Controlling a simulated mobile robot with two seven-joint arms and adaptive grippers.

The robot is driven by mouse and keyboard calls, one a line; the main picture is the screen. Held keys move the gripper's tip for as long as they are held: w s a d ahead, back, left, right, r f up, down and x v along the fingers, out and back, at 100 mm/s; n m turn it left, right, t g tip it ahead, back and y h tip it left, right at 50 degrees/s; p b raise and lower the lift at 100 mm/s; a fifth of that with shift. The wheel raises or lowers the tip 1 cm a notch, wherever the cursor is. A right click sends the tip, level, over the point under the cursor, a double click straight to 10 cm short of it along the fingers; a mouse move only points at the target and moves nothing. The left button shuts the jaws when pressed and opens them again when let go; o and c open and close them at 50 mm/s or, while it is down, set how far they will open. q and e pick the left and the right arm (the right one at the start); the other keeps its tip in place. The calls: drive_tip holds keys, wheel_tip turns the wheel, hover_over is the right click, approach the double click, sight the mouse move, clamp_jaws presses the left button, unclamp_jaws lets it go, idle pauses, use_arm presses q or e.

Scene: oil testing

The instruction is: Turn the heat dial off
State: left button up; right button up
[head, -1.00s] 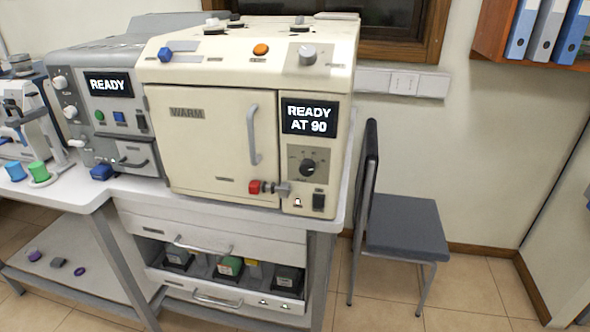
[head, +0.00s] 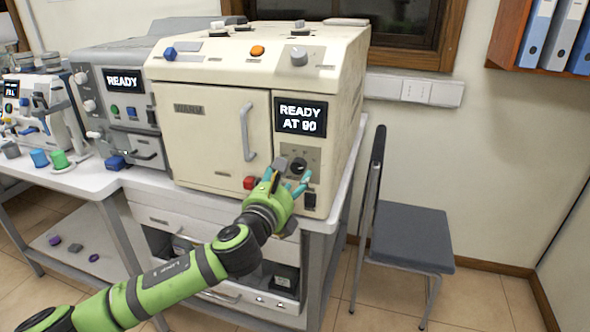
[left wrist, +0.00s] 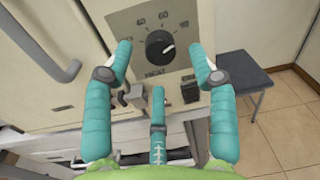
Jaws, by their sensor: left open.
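The heat dial (head: 298,165) is a black round knob on a grey plate, low on the right side of the cream oven's front (head: 208,135). I cannot tell whether any finger touches the panel. My right gripper is not in view.
A display above the dial reads READY AT 90 (head: 301,117). The oven door handle (head: 248,132) is to the left. A chair (head: 402,236) stands on the right.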

sight(296, 169)
use_arm(q)
drive_tip(key=shift+x, duration=1.7)
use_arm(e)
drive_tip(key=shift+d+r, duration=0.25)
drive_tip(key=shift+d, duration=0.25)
use_arm(q)
drive_tip(key=c, duration=1.2)
drive_tip(key=shift+o, duration=0.2)
